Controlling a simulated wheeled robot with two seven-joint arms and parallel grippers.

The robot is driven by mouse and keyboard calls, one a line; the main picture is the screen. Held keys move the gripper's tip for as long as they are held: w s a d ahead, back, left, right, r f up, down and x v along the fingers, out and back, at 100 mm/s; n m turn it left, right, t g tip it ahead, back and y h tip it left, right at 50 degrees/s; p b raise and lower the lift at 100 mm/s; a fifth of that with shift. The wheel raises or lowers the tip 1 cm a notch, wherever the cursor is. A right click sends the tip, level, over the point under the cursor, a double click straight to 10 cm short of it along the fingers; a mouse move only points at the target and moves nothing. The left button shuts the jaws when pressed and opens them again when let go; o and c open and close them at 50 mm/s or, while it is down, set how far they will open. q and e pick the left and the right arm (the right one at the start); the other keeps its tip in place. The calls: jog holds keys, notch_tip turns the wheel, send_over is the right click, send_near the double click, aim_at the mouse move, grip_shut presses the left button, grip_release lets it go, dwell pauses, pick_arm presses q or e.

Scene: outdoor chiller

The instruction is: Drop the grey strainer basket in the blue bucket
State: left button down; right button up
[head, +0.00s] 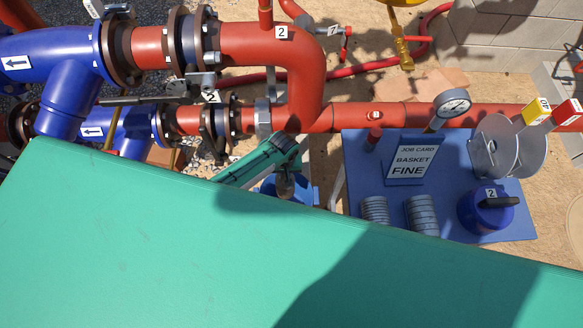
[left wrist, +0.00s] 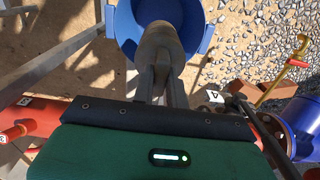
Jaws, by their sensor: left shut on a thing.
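My left gripper (head: 284,168) is shut on the grey strainer basket (head: 285,185), which is small and partly hidden in the head view. In the left wrist view the gripper (left wrist: 163,74) holds the basket (left wrist: 160,45) by its near end, and the basket covers part of the blue bucket. The blue bucket (head: 268,187) is below and behind the gripper in the head view, largely hidden. In the left wrist view its rim and inside (left wrist: 199,14) show around the basket, so the basket lines up over the opening. Its height above the rim is unclear. My right gripper is out of view.
A blue table (head: 360,183) at right holds a job card (head: 412,160) reading "BASKET FINE", a gauge (head: 453,103), grey ringed stacks (head: 421,213) and a blue lidded pot (head: 484,209). Red pipes (head: 368,115) run behind the bucket. A large green surface fills the foreground.

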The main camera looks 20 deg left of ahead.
pick_arm(q)
jog(key=shift+d+r, duration=0.1)
jog(key=shift+r+p, duration=0.1)
jog(key=shift+p, duration=0.25)
notch_tip(320, 180, down, 13)
jog(key=b, duration=0.8)
jog(key=shift+w+b, duration=0.1)
jog(key=shift+b, duration=0.3)
jog(key=c, duration=0.9)
grip_release()
jog(key=shift+o, duration=0.2)
